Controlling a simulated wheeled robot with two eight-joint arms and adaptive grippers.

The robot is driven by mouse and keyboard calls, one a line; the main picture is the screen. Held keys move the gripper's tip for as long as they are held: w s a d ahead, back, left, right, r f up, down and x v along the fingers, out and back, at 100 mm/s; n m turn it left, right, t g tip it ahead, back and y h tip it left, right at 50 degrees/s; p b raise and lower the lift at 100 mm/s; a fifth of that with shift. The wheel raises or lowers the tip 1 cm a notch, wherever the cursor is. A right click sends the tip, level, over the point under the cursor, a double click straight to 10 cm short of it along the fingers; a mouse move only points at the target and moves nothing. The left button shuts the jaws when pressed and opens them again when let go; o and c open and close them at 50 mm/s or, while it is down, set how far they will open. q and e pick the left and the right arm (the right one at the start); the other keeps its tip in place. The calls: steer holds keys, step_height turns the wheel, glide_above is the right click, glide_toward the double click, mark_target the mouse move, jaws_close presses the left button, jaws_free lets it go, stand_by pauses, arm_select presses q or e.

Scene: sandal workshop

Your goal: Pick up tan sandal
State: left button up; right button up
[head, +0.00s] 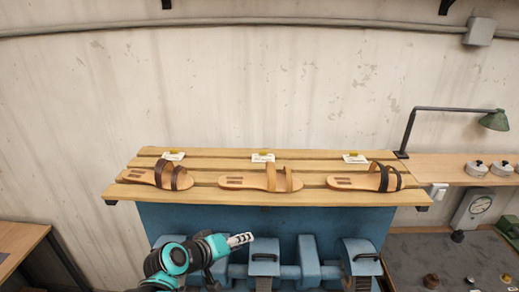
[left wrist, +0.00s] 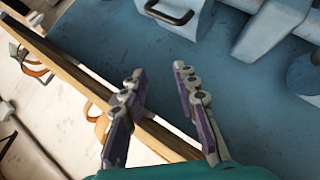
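The tan sandal (head: 262,181), with light tan straps, lies in the middle of a slatted wooden shelf (head: 215,196). A brown-strapped sandal (head: 159,177) lies to its left and a black-strapped sandal (head: 365,181) to its right. My left gripper (head: 243,239) is in front of and below the shelf edge, apart from the tan sandal. In the left wrist view its two fingers (left wrist: 159,70) are spread with nothing between them. A tan curved piece (left wrist: 101,124) shows partly behind a finger there; I cannot tell surely which sandal it is. My right gripper is not in view.
A blue machine (head: 200,220) with several housings stands below the shelf. Small cards (head: 262,158) stand behind the sandals. At right are a green lamp (head: 494,120) and a side shelf (head: 455,172). The space above the sandals is free.

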arm_select(q)
steer(key=n+t+h+p, duration=0.2)
steer(key=p, duration=0.9)
glide_toward(268, 165)
step_height(268, 165, down, 2)
steer(key=shift+w+d+r+n+h+p, duration=0.15)
steer(key=shift+w+d+n+h, duration=0.1)
steer(key=shift+w, duration=0.2)
steer(key=shift+w+d+r+n+h+p, duration=0.15)
steer(key=shift+w+d+r+n+h, duration=0.1)
steer(key=shift+w, duration=0.15)
steer(key=x, duration=0.2)
steer(key=shift+w+d, duration=0.15)
steer(key=shift+w, duration=0.15)
steer(key=p+x, duration=0.1)
steer(key=x, duration=0.4)
steer(key=shift+w+f+p, duration=0.2)
steer(key=shift+f+p, duration=0.05)
steer(key=shift+p, duration=0.1)
steer(key=shift+s, duration=0.1)
jaws_close()
